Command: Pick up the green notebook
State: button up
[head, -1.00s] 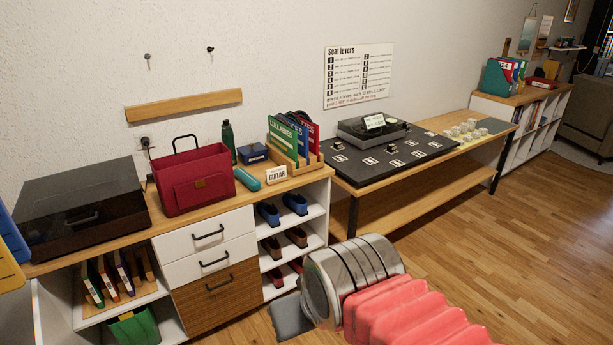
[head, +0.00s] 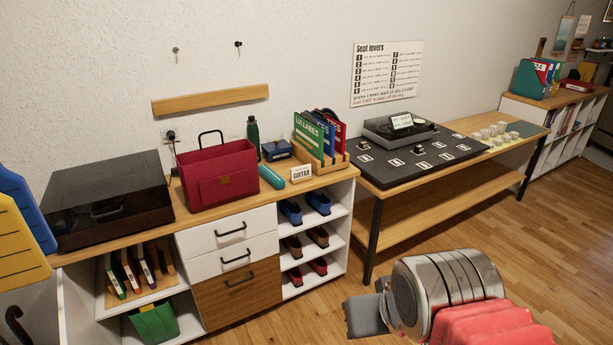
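A green book (head: 309,137) with white lettering that looks like "LULLABIES" stands upright in a wooden holder (head: 330,167) on the cabinet top, in front of a red and a blue one. A green-spined book (head: 113,277) also stands on the lower left shelf among others. I cannot tell which of these is the notebook. My gripper (head: 366,316) shows only as a grey piece at the end of my arm, low in the picture and right of centre. It is well apart from both books, in front of the cabinet. Its fingers cannot be made out.
A red bag (head: 222,178), a teal case (head: 271,178) and a "GUITAR" sign (head: 301,173) stand near the holder. A dark turntable (head: 108,200) is on the left. A table (head: 440,165) with a black board stands to the right. The wooden floor (head: 480,225) in front is clear.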

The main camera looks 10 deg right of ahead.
aim_at(112, 267)
jog(key=u, duration=1.3)
